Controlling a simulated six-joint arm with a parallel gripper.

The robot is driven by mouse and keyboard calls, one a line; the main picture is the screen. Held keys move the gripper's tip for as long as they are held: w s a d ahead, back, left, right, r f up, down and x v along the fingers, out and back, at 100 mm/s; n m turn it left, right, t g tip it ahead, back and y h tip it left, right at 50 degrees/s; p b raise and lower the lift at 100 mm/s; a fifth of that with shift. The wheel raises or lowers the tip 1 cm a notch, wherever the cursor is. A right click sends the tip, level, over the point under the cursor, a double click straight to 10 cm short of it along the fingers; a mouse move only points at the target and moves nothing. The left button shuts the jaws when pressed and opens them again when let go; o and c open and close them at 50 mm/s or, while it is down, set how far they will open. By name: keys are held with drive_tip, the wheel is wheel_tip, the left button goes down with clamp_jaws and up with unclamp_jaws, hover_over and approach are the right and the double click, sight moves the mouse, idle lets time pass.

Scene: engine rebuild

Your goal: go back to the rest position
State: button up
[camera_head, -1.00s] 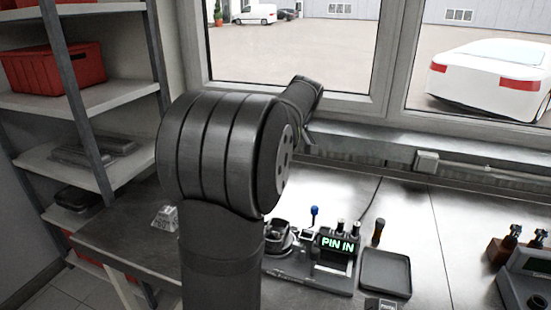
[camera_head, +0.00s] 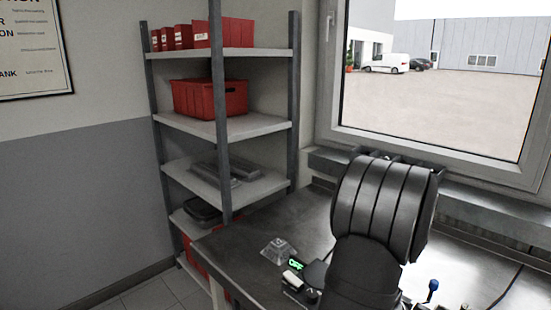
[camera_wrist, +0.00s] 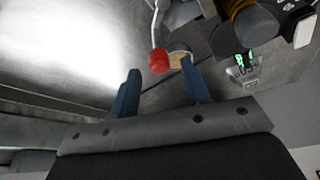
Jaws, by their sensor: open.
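My gripper (camera_wrist: 160,68) shows in the wrist view with its two blue fingers spread apart. No held part is seen between them. A red ball knob on a thin metal rod (camera_wrist: 158,60) and a tan round piece (camera_wrist: 179,59) appear by the fingertips; I cannot tell how near they are.
Shelves with red bins (camera_head: 210,98) stand left. A window (camera_head: 440,90) is behind. The wrist view shows a dark amber-banded cylinder (camera_wrist: 247,22).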

drive_tip(key=shift+x, duration=1)
drive_tip(key=v, duration=1.7)
drive_tip(key=x, duration=1.7)
drive_tip(key=shift+f, duration=0.25)
drive_tip(key=shift+d+r+m, duration=0.15)
drive_tip(key=shift+r+m, duration=0.1)
drive_tip(key=shift+m, duration=0.15)
drive_tip(key=shift+s+d+m+t+h, duration=0.1)
drive_tip(key=shift+d+m+t+h, duration=0.15)
drive_tip(key=shift+m, duration=0.35)
drive_tip(key=shift+s+d+m+t+h, duration=0.1)
drive_tip(key=shift+m+h, duration=0.25)
drive_tip(key=shift+m, duration=0.25)
